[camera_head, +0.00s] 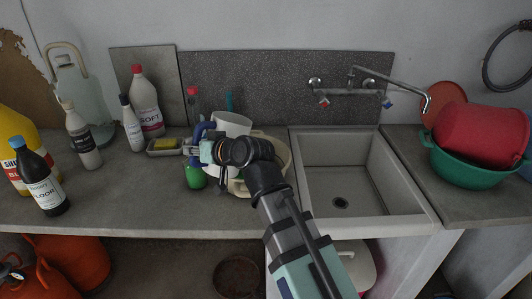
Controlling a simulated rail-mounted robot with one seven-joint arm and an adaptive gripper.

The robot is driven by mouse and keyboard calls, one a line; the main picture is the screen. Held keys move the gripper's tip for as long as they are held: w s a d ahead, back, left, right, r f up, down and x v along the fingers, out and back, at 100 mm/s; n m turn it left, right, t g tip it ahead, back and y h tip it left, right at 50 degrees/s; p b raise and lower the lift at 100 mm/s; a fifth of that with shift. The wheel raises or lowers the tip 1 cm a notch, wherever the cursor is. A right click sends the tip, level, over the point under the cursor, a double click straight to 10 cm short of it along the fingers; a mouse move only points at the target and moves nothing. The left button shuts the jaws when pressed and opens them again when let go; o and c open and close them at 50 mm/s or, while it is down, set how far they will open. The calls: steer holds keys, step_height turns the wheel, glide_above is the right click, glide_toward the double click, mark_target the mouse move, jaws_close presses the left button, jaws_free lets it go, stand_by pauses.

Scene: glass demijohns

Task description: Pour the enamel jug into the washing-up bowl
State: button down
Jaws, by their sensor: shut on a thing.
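The white enamel jug (234,119) is in the middle of the head view, with a blue handle on its left. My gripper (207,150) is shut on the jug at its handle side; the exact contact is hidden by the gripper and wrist. The jug's rim shows above my wrist, and much of its body is covered. The cream washing-up bowl (282,149) is on the counter just left of the sink, behind my wrist. The jug overlaps the bowl's left side in this view. I cannot tell the jug's height above the bowl or see its contents.
A soap dish with a yellow sponge (166,145) and several bottles stand left. The sink (345,175) is right, below a wall tap (390,80). A green basin (465,165) holds a red tub.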

mark_target(213, 121)
steer(key=shift+w+d+r+m+y+p, duration=0.2)
steer(key=shift+w+d+r+m, duration=0.1)
steer(key=shift+r, duration=0.2)
steer(key=shift+w+d+r+m+y+p, duration=0.15)
steer(key=shift+w+r+m, duration=0.1)
steer(key=shift+r, duration=0.2)
steer(key=shift+w+d+r+m+g+y+p, duration=0.3)
steer(key=shift+w+d+r+m+g, duration=0.15)
steer(key=shift+w+d+r, duration=0.1)
steer(key=shift+w+d+m, duration=0.15)
steer(key=shift+w+m, duration=0.05)
steer(key=shift+m, duration=0.2)
steer(key=shift+r+y, duration=0.1)
steer(key=shift+y, duration=0.15)
steer(key=shift+w+d+r+m+g, duration=0.1)
steer(key=shift+w+d+m+g, duration=0.15)
steer(key=shift+m, duration=0.05)
steer(key=shift+w+d+r+m+y+p, duration=0.2)
steer(key=shift+r+m+y+p, duration=0.1)
steer(key=shift+p, duration=0.2)
steer(key=shift+w+d+r+m, duration=0.2)
steer(key=shift+r+m, duration=0.1)
steer(key=shift+m, duration=0.1)
steer(key=shift+w+d+f+m+y, duration=0.25)
steer(key=shift+w+d+m+y, duration=0.3)
steer(key=shift+m, duration=0.15)
steer(key=shift+w+d+r+m+y+p, duration=0.25)
steer(key=shift+w+d+r+m+p, duration=0.15)
steer(key=shift+w+d+m+p, duration=0.3)
stand_by(1.1)
